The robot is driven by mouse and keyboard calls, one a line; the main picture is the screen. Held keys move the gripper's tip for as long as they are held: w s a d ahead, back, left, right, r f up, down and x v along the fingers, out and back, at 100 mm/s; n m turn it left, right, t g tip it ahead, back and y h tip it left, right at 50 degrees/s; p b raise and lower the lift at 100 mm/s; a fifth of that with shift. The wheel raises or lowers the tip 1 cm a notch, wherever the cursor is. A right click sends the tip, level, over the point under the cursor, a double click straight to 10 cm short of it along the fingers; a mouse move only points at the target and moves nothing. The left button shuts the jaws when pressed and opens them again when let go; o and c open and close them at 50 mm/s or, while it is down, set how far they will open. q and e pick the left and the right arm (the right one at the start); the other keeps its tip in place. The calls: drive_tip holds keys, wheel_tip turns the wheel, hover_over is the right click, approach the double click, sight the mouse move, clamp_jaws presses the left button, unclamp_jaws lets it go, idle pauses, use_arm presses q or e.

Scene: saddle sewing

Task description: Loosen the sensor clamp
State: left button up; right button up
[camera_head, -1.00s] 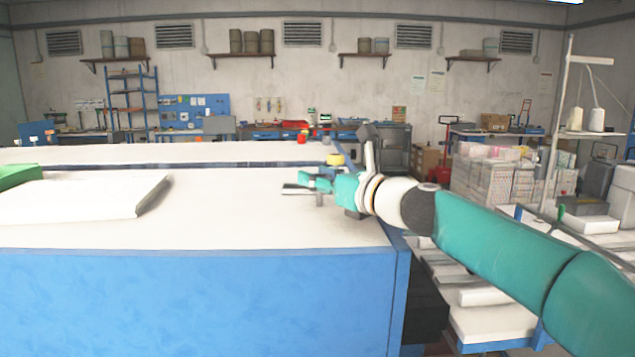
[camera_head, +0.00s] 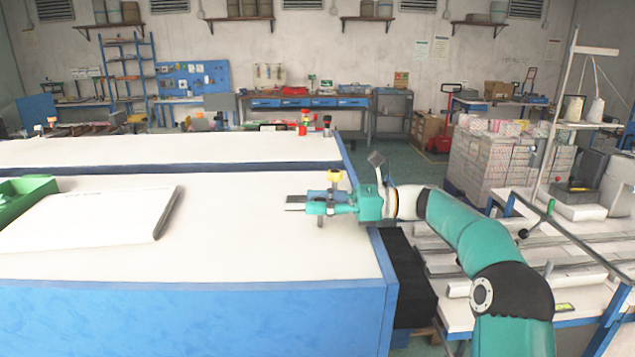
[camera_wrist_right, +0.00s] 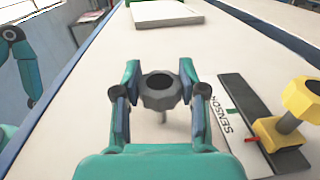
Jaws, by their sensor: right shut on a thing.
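My right gripper (camera_head: 308,205) reaches over the white tabletop near its right end. In the right wrist view its two teal fingers (camera_wrist_right: 162,100) are shut around a dark grey, faceted knob (camera_wrist_right: 160,90) with a hollow top. A thin stem shows below the knob. Right of the fingers, a dark strip (camera_wrist_right: 245,110) lies on the table with a white label reading SENSOR (camera_wrist_right: 232,118). A yellow knob (camera_wrist_right: 305,97) on a yellow block stands over this strip, with a small red pin beside it. The yellow knob also shows in the head view (camera_head: 334,176), just behind the gripper. My left gripper is out of view.
A white slab (camera_head: 90,215) and a green bin (camera_head: 25,195) are on the table's left. A red and yellow stack (camera_head: 304,122) stands beyond the far table edge. The tabletop between slab and gripper is clear. A rack (camera_head: 560,265) stands to the right.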

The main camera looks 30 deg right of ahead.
drive_tip(key=shift+r+n+g+y, duration=0.15)
drive_tip(key=shift+n+g+y, duration=0.15)
drive_tip(key=shift+n+g, duration=0.15)
drive_tip(key=o, duration=1.2)
drive_tip(key=shift+w, duration=0.15)
drive_tip(key=shift+c, duration=0.2)
drive_tip(key=shift+d, duration=0.1)
drive_tip(key=v, duration=1.2)
drive_tip(key=shift+w+f, duration=0.1)
drive_tip(key=shift+f, duration=0.15)
